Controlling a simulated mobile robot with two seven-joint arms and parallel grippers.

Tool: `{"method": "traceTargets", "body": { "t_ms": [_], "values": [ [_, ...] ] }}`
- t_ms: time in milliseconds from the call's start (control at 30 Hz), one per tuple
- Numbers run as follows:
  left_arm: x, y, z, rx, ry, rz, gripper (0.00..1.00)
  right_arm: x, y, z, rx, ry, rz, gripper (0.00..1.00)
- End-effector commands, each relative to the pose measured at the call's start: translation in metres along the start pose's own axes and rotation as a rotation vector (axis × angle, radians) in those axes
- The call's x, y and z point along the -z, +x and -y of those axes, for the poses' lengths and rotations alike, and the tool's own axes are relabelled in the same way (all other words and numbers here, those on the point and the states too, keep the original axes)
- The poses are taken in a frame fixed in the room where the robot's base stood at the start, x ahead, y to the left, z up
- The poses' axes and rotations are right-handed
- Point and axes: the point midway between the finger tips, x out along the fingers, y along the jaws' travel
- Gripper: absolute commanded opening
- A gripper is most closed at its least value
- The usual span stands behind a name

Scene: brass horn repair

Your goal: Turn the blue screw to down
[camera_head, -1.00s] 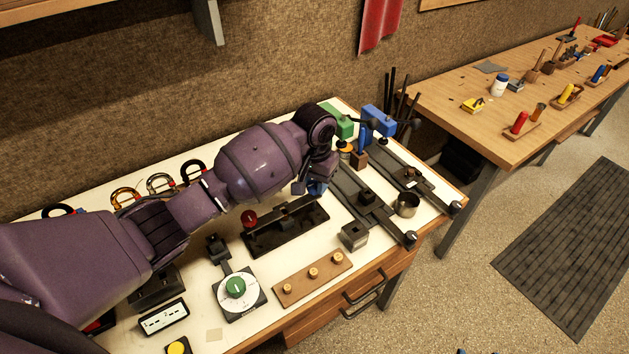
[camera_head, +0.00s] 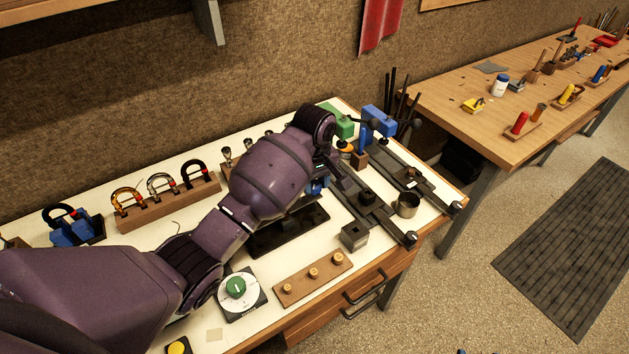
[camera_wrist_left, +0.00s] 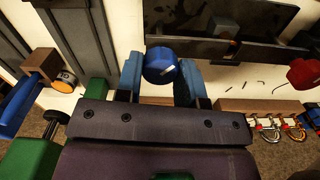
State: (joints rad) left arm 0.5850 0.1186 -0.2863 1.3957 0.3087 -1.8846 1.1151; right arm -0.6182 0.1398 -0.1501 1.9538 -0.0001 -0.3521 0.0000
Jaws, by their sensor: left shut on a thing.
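The blue screw (camera_wrist_left: 160,58) shows in the left wrist view as a round blue head with a short white mark on its face. The mark lies toward the lower right of the head in that view. My left gripper (camera_wrist_left: 161,76) has its two blue fingers on either side of the head and is shut on it. In the head view my left gripper (camera_head: 318,187) is at the far end of the dark fixture (camera_head: 290,234). My arm hides most of the screw there.
A red knob (camera_wrist_left: 304,73) is at the right in the wrist view. Slide clamps with green (camera_head: 340,124) and blue (camera_head: 381,121) blocks stand beyond my gripper. A green dial (camera_head: 236,288) and a wooden strip with brass pegs (camera_head: 313,279) lie nearer the bench front.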

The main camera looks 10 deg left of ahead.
Motion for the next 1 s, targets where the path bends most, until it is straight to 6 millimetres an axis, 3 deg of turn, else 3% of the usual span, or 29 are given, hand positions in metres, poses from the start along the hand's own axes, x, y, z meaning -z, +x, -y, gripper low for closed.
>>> {"method": "traceTargets", "body": {
  "t_ms": [600, 1000],
  "values": [
    [-0.0001, -0.0015, -0.0004, -0.004, -0.542, 0.0, 0.12, 0.0002, -0.0001, 0.0, 0.0, 0.0, 0.0, 0.61],
    [0.0005, -0.0018, 0.0001, -0.004, -0.71, -0.003, 0.12, 0.0003, -0.0001, 0.0, 0.0, 0.0, 0.0, 0.61]
  ]
}}
